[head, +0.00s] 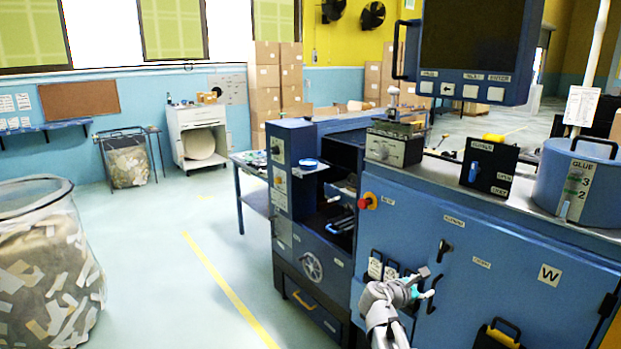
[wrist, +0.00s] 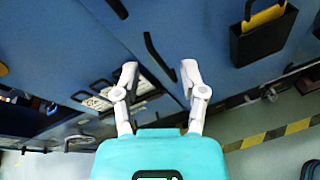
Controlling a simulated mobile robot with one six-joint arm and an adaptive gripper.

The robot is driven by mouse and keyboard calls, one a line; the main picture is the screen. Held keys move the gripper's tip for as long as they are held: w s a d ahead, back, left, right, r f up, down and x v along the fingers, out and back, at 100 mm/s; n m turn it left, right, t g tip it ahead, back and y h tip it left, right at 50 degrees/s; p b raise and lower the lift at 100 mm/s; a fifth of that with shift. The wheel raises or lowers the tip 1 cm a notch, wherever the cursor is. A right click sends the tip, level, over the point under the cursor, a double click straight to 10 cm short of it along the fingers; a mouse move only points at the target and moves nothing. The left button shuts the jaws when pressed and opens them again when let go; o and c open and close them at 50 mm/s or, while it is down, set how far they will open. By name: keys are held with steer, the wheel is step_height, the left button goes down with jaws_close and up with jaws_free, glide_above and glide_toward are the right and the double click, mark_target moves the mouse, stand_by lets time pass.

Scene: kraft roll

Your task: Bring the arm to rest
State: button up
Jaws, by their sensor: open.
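My gripper (head: 428,284) is in front of the blue machine cabinet (head: 466,225) in the head view, close to its lower door panels. In the wrist view my gripper (wrist: 158,74) has its two white fingers spread apart, with nothing between them. The blue panel and a dark door handle (wrist: 158,52) lie beyond the fingertips. I cannot tell the exact gap between fingertips and panel. My grey arm (head: 385,318) rises from the bottom edge of the head view.
A red stop button (head: 368,201) and a handwheel (head: 312,267) sit on the machine's left part. A black box with yellow (wrist: 262,36) hangs on the panel. A clear bin of paper scraps (head: 45,265) stands at far left. Open floor (head: 175,270) lies between.

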steer(key=s+a+f+m+g+y+p, duration=0.3)
steer(key=s+a+m+y, duration=0.3)
steer(key=m, duration=0.4)
steer(key=s+a+f+m+g+y+p, duration=0.3)
steer(key=s+a+f+m+g+y, duration=0.1)
steer(key=s+a+m, duration=0.4)
steer(key=s+m+g+y, duration=0.1)
steer(key=y, duration=0.1)
steer(key=shift+s+f+m+y, duration=0.3)
steer(key=shift+f+m+y, duration=0.05)
steer(key=shift+m+y, duration=0.05)
